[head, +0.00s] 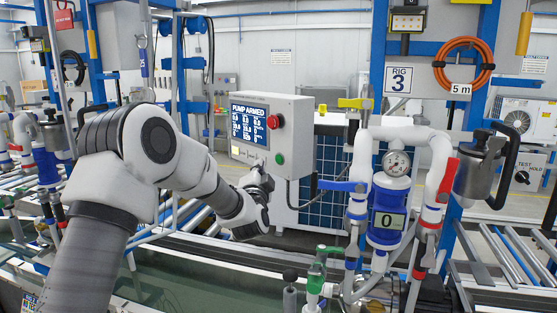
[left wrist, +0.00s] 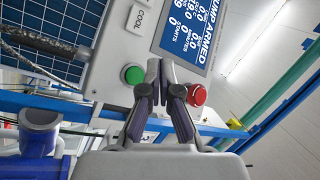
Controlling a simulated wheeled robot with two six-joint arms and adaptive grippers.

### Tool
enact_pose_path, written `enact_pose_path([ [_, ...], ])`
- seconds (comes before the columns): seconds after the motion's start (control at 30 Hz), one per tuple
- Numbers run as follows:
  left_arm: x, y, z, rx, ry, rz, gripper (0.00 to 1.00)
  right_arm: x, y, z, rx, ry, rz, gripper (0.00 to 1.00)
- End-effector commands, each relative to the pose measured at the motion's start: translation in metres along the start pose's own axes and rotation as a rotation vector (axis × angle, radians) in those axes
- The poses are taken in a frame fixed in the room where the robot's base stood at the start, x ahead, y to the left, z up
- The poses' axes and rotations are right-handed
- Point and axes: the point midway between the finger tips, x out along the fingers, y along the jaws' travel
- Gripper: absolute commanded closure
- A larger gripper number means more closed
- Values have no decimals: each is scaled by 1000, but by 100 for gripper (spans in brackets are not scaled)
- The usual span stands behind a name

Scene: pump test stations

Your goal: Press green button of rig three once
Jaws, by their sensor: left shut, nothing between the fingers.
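The control box (head: 300,130) is light grey, with a blue screen (head: 248,122) reading PUMP ARMED. Its red button (head: 274,121) sits above its green button (head: 279,158) on the right of the face. My left gripper (head: 261,172) is in front of the lower part of the box, just left of and below the green button. In the left wrist view, the shut, empty fingers (left wrist: 160,65) lie between the green button (left wrist: 132,74) and the red button (left wrist: 196,95), both uncovered. I cannot tell whether the fingertips touch the box. My right gripper is out of view.
A RIG 3 sign (head: 398,80) hangs on the blue frame right of the box. A blue lever (head: 343,186) reaches toward the box's right. A water trough (head: 190,280) runs below.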

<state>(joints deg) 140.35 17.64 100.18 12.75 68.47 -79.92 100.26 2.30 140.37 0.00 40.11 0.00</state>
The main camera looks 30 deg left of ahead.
Motion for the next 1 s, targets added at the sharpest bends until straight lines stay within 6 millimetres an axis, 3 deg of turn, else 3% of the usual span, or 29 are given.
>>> enact_pose_path([
  [0.3, 23, 17, -17, -1, 0, 0, 100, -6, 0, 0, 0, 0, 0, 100],
  [1.0, 24, 18, -18, -1, 0, 0, 100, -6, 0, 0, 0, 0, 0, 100],
])
